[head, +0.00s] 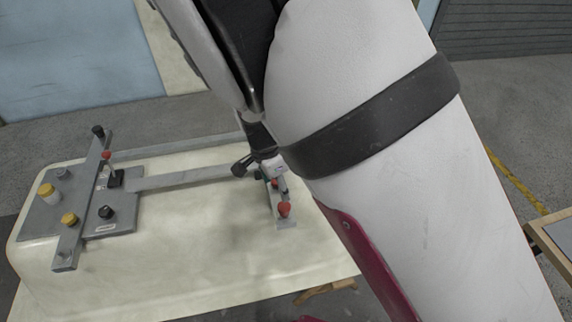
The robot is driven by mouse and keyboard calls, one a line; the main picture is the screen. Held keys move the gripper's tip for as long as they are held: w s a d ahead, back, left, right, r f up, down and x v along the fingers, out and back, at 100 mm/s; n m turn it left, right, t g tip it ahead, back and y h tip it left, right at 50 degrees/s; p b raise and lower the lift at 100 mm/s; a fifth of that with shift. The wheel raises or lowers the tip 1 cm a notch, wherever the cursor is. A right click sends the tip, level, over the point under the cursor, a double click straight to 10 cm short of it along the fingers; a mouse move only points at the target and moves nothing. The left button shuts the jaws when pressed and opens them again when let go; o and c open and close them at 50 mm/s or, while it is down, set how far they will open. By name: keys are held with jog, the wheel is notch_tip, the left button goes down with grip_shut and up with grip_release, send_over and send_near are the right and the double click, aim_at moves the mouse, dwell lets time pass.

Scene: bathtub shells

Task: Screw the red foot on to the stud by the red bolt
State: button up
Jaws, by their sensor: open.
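An upturned cream tub shell (190,265) carries grey metal frame parts. A red knob-like piece (284,210) is at the near end of a short grey crossbar (287,224) at the right; I cannot tell whether it is the foot or a bolt. A smaller red spot shows just behind it, partly hidden. Another red knob (107,155) tops a thin upright on a black block at the left. My gripper (268,172) is open over the far part of the short crossbar, largely covered by my arm. Whether it touches anything there is unclear. No bare stud is clearly visible.
A grey plate (125,216) at the left holds yellow-topped pieces (69,219) and a black knob (106,212). A long crossbar (84,205) lies over it. A flat bar (185,178) runs right from the plate. The tub's near middle is clear. A wooden table edge (556,238) is at the right.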

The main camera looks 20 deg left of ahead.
aim_at(284, 206)
jog(key=n, duration=0.8)
jog(key=f+n, duration=0.1)
jog(key=n, duration=0.7)
jog(key=w+d+n+g+b, duration=0.1)
jog(key=n, duration=0.8)
jog(key=shift+f+y, duration=0.4)
jog(key=n, duration=0.4)
jog(key=shift+w+f, duration=0.1)
jog(key=n, duration=0.3)
jog(key=shift+w+d+n, duration=0.1)
jog(key=shift+n, duration=0.2)
jog(key=shift+f+b, duration=0.3)
jog(key=shift+b, duration=0.05)
jog(key=shift+f+b, duration=1.7)
jog(key=shift+f, duration=2.1)
grip_shut()
